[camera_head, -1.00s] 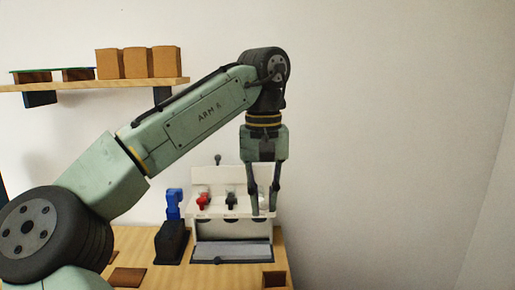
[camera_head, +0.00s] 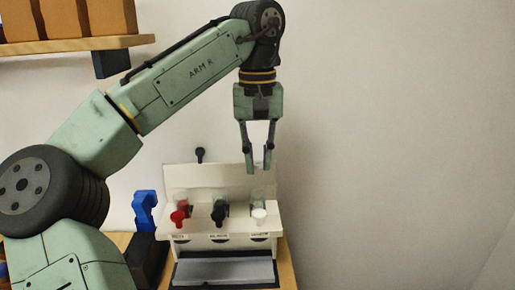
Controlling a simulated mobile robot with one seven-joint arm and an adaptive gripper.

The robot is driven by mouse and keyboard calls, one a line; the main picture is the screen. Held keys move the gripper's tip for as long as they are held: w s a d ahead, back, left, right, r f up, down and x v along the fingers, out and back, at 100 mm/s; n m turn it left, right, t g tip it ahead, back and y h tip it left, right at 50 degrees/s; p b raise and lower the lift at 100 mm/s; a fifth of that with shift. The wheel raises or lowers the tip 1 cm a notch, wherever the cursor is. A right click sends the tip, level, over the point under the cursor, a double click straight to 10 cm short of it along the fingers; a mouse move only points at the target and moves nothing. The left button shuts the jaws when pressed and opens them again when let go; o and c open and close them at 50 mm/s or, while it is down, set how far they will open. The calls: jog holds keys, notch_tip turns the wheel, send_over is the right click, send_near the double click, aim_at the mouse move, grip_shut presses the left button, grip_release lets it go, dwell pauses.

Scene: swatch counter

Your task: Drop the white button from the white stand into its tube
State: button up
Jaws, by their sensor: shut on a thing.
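The white stand (camera_head: 245,243) is on the wooden counter, below centre. Along its front are a red knob (camera_head: 179,217), a dark knob (camera_head: 218,216) and a white knob (camera_head: 259,216), each with a clear tube behind it. The right-hand clear tube (camera_head: 257,195) is behind the white knob. My gripper (camera_head: 258,170) points down above the right part of the stand, its fingertips clear of it. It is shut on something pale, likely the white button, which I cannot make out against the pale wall.
A blue object (camera_head: 145,211) on a black block (camera_head: 146,258) stands just left of the stand. A grey tray (camera_head: 226,271) lies in front of the stand. A wall shelf (camera_head: 70,44) with brown boxes is at upper left. The space on the right is clear.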

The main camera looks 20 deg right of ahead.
aim_at(258, 182)
jog(key=shift+f, duration=3)
jog(key=shift+s, duration=0.1)
jog(key=o, duration=0.7)
jog(key=shift+o, duration=0.2)
jog(key=shift+r, duration=0.1)
notch_tip(258, 182, up, 7)
jog(key=shift+r, duration=0.2)
jog(key=shift+s+f, duration=0.1)
jog(key=shift+s, duration=0.05)
